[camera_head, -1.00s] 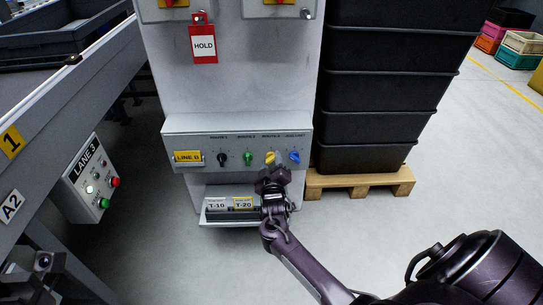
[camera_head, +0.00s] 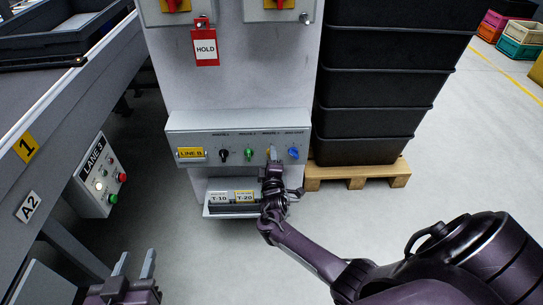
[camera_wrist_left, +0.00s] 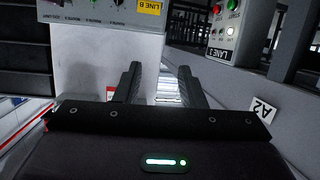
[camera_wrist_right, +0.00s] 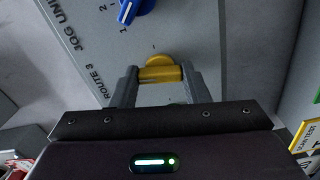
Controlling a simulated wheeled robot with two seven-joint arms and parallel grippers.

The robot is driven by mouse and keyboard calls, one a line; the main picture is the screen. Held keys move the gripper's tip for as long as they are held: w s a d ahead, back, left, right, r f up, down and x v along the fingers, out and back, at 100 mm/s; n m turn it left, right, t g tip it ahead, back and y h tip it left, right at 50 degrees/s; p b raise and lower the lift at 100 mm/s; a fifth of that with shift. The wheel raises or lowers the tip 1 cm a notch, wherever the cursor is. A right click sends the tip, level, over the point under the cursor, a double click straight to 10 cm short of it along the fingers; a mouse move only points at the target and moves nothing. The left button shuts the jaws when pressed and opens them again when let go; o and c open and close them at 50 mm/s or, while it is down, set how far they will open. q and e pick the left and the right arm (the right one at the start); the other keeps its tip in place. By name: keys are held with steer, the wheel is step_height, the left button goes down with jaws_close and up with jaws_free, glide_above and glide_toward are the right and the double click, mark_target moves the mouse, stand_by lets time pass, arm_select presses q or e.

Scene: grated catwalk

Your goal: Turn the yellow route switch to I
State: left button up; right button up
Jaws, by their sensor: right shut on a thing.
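The yellow route switch (camera_head: 269,152) is on the grey sloped panel (camera_head: 190,138), third knob from the left, under a small route label. My right gripper (camera_head: 272,157) is at it and hides most of it in the head view. In the right wrist view the yellow switch (camera_wrist_right: 160,72) sits between the two fingers, which are shut on its grip. Small marks are on the panel around it, but I cannot tell which one it points at. My left gripper (camera_head: 134,266) is open and empty at the lower left, away from the panel.
A black knob (camera_head: 223,155), a green knob (camera_head: 248,155) and a blue knob (camera_head: 293,153) share the panel. A tag tray (camera_head: 230,211) is below. Stacked black crates (camera_head: 366,105) stand at right, and the LANE 3 box (camera_head: 98,180) is at left.

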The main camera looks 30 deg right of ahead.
arm_select(q)
steer(key=s+a+f+g+y, duration=0.1)
steer(key=s+f+g, duration=0.3)
steer(key=f, duration=0.3)
steer(key=shift+s+f+y+p, duration=0.3)
steer(key=shift+s+f+p, duration=0.05)
steer(key=shift+s+p, duration=0.05)
arm_select(e)
steer(key=shift+n, duration=1.2)
steer(key=o, duration=1)
steer(key=shift+s, duration=0.1)
arm_select(q)
steer(key=s+a+f+g+y+p, duration=0.2)
steer(key=s+a+f+g, duration=0.1)
steer(key=s, duration=0.3)
steer(key=shift+a+f+g+p, duration=0.2)
steer(key=shift+f+g+p, duration=0.15)
steer(key=shift+f+g, duration=0.5)
arm_select(e)
steer(key=shift+v, duration=3.85)
arm_select(q)
steer(key=shift+r, duration=0.1)
arm_select(e)
steer(key=shift+a, duration=0.1)
